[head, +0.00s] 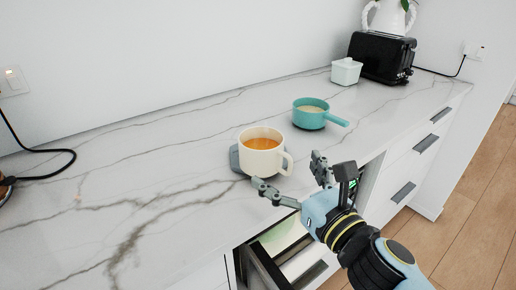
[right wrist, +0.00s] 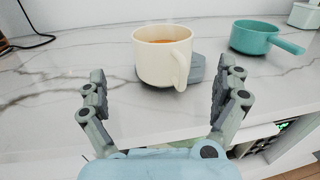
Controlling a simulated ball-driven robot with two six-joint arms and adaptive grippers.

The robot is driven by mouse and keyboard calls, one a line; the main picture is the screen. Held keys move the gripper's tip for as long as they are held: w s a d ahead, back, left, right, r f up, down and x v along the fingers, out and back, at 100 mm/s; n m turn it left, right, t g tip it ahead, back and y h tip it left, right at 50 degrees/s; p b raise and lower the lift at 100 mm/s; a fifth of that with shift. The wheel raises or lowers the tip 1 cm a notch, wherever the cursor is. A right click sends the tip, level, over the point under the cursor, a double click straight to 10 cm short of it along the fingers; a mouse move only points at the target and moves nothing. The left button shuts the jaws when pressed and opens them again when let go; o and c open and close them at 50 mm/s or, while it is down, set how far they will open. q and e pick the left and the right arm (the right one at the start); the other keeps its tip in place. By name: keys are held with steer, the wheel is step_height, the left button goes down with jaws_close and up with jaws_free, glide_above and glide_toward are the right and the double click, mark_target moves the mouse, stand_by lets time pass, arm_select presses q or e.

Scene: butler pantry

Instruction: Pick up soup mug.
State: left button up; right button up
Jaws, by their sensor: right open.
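The soup mug (head: 259,157) is cream-coloured, holds orange soup and stands upright on the marble counter, partly over a grey flat piece (head: 234,158). Its handle is on the right side, turned toward the front. My right gripper (head: 291,172) is open and empty at the counter's front edge, just in front of the mug. In the right wrist view the mug (right wrist: 162,57) stands beyond and between the two spread fingers of the right gripper (right wrist: 160,92), which appear apart from it. My left gripper is not in view.
A teal saucepan (head: 309,117) with pale contents stands behind the mug to the right. A white lidded box (head: 346,71) and black toaster (head: 381,57) are farther back. An open drawer (head: 283,242) lies below the counter's front edge.

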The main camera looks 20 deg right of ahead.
mark_target(273, 155)
steer(key=w, duration=0.4)
steer(key=shift+a, duration=0.35)
steer(key=w, duration=0.5)
steer(key=shift+a+f, duration=0.3)
steer(key=shift+w, duration=0.15)
steer(key=c, duration=1.4)
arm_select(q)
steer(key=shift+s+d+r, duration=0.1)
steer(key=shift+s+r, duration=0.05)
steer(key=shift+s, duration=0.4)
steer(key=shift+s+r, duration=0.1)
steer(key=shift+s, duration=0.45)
arm_select(e)
steer(key=shift+r, duration=0.1)
steer(key=shift+c, duration=0.2)
arm_select(q)
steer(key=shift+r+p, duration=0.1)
steer(key=shift+p, duration=0.2)
arm_select(e)
steer(key=shift+r, duration=0.1)
